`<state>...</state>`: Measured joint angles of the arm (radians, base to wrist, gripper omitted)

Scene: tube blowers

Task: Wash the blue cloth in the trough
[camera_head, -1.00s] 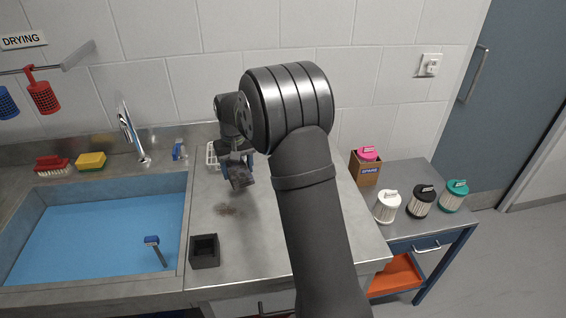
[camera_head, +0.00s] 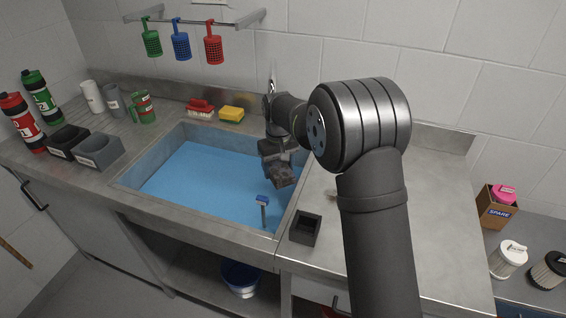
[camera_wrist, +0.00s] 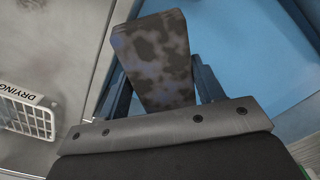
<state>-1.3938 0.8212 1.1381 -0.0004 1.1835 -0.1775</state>
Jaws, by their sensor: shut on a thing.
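My gripper (camera_wrist: 158,95) is shut on the blue cloth (camera_wrist: 155,60), which is mottled with dark brown stains. In the head view the cloth (camera_head: 283,176) hangs from my gripper (camera_head: 275,155) at the right side of the trough (camera_head: 160,155). The trough holds blue water. In the wrist view the blue water (camera_wrist: 235,50) lies to the right of the cloth and grey metal to its left. The cloth appears to be above the water; its exact height is unclear.
A red brush (camera_head: 200,108) and yellow sponge (camera_head: 231,114) lie behind the trough. A white basket (camera_wrist: 25,112) labelled DRYING shows in the wrist view.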

